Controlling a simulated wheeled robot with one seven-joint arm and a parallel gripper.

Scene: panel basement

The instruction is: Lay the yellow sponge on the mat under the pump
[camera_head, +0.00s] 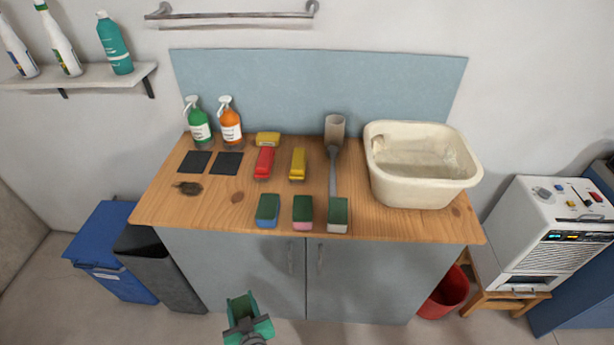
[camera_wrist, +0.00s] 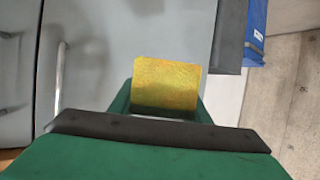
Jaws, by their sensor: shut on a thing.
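My gripper (camera_head: 248,318) is in front of the grey cabinet, below the countertop's front edge. In the wrist view it is shut on the yellow sponge (camera_wrist: 166,83), whose yellow face shows between the green jaws. In the head view the sponge cannot be made out clearly. Two dark square mats lie bare on the left of the countertop: a left mat (camera_head: 195,162) and a right mat (camera_head: 227,163). A green pump bottle (camera_head: 200,125) stands behind the left mat and an orange pump bottle (camera_head: 230,122) behind the right one.
On the wooden countertop (camera_head: 390,222) are green-topped sponges with blue (camera_head: 267,211), pink (camera_head: 303,213) and white (camera_head: 338,215) bodies.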

